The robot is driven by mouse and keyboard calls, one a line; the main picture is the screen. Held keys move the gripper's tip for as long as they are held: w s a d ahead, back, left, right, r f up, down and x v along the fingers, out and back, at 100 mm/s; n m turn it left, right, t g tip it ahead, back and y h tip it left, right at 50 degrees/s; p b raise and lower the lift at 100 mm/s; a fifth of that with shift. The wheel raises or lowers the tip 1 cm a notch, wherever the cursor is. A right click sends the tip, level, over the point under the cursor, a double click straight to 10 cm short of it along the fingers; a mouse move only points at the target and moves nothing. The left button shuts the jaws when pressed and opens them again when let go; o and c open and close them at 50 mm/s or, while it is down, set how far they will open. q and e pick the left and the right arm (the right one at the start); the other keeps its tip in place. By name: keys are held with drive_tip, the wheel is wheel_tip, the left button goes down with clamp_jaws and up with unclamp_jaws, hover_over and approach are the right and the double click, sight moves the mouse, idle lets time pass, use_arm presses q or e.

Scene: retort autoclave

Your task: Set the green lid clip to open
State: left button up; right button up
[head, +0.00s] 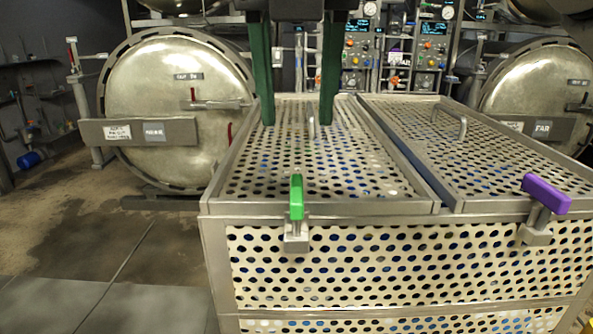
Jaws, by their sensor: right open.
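The green lid clip (296,198) sits at the front rim of the left perforated lid (225,208). Its green handle stands upright, rising above the rim, on a grey metal base fixed to the basket's front wall. My right gripper (297,122) comes down from the top of the head view with two dark green fingers. My left gripper is not in view.
A purple clip (546,194) sits at the front of the right lid (452,203), its handle slanting sideways. The perforated basket (218,262) fills the front. Round retort doors (180,95) stand behind, with gauge panels (432,45) between. Floor at left is clear.

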sight(297, 187)
drive_tip(key=x, duration=1.1)
drive_tip(key=shift+f, duration=0.25)
clamp_jaws()
